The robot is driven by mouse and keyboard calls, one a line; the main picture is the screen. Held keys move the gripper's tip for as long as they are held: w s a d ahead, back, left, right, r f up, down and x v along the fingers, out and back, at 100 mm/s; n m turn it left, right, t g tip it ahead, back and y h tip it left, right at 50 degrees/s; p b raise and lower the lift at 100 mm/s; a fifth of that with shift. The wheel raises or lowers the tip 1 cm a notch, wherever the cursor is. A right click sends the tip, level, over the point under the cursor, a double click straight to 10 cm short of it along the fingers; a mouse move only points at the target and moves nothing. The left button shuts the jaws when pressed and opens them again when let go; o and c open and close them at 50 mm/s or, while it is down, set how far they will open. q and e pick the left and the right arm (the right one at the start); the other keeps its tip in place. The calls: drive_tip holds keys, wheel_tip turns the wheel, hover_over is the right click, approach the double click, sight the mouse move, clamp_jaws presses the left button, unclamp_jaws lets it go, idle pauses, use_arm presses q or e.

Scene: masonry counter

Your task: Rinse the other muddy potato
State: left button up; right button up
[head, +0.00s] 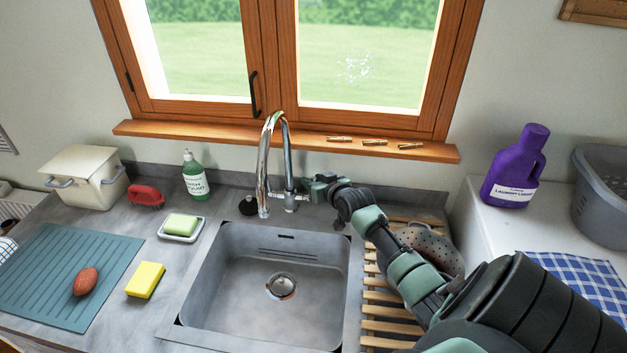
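A reddish-brown potato (86,281) lies on the ribbed teal mat (40,262) at the left of the counter. Whether mud is on it is too small to tell. No second potato shows. The steel sink (235,300) is empty, and no water stream shows under the tall chrome tap (264,165). My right arm reaches in from the lower right, and its gripper (306,187) is at the tap's side lever, just right of the tap's base. Its fingers are small and partly hidden, so I cannot tell whether they grip the lever. My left gripper is out of view.
A yellow sponge (145,280), a soap dish with a green bar (181,225), a green bottle (194,178) and a red object (146,195) stand left of the sink. A speckled colander (432,247) on a wooden rack (378,310) is partly behind my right arm.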

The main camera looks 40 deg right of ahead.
drive_tip(key=shift+w+f, duration=0.1)
drive_tip(key=shift+w, duration=0.1)
clamp_jaws()
drive_tip(key=shift+d, duration=0.1)
idle(1.3)
